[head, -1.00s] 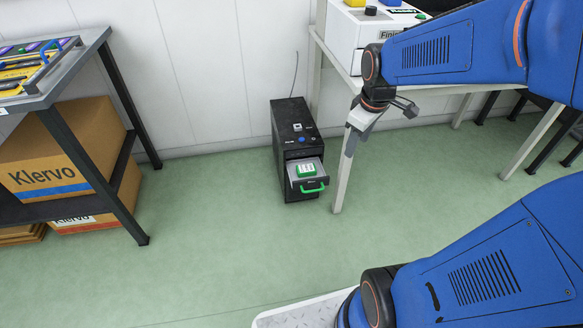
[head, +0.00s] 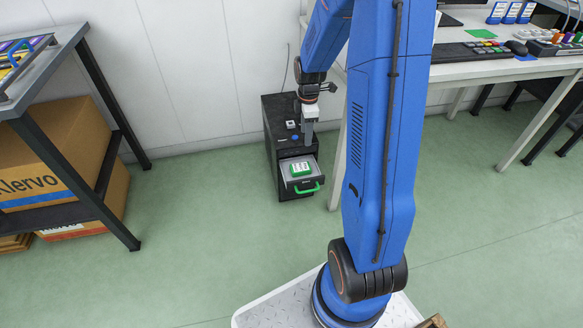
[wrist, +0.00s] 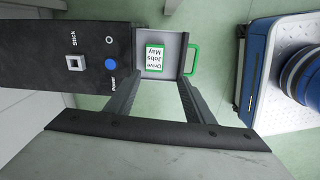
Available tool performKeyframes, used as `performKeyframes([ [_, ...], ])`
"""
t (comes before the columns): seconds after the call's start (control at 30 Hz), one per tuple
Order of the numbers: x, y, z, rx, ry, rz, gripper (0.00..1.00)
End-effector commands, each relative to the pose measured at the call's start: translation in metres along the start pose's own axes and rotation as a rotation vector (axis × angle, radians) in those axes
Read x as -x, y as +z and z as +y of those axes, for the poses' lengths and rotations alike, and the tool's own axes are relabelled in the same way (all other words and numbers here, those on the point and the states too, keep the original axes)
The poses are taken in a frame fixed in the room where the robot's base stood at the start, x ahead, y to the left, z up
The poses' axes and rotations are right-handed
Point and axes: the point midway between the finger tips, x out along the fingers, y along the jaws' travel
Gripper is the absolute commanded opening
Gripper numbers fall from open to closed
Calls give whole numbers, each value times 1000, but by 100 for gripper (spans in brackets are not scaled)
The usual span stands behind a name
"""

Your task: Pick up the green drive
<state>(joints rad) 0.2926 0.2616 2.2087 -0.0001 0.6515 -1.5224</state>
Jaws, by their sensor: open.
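The green drive (head: 300,169) is a small block with a green edge and a white label. It lies in the pulled-out drawer (head: 286,180) of a black computer tower on the floor. In the wrist view the drive (wrist: 155,57) shows its label, "Drive Jobs May", in the drawer with the green handle (wrist: 194,60). My gripper (head: 308,140) hangs just behind and above the drawer, beside the tower. In the wrist view my gripper (wrist: 157,87) is open and empty, its fingers reaching toward the drawer from below in the picture, apart from the drive.
The black tower (head: 280,112) has a blue power button (wrist: 111,64) and a stick (wrist: 75,62) on top. A white table (head: 470,72) stands to the right, with its leg near the tower. A dark shelf (head: 105,155) with boxes is left. Green floor lies clear between.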

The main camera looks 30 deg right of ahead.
Motion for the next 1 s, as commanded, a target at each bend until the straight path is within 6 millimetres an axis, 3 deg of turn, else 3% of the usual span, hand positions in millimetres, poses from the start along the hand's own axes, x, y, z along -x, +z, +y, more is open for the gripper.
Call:
performKeyframes([
  [0.37,-37,8,9,62,-23,0,48],
  [1.0,-135,7,7,61,-22,0,48],
])
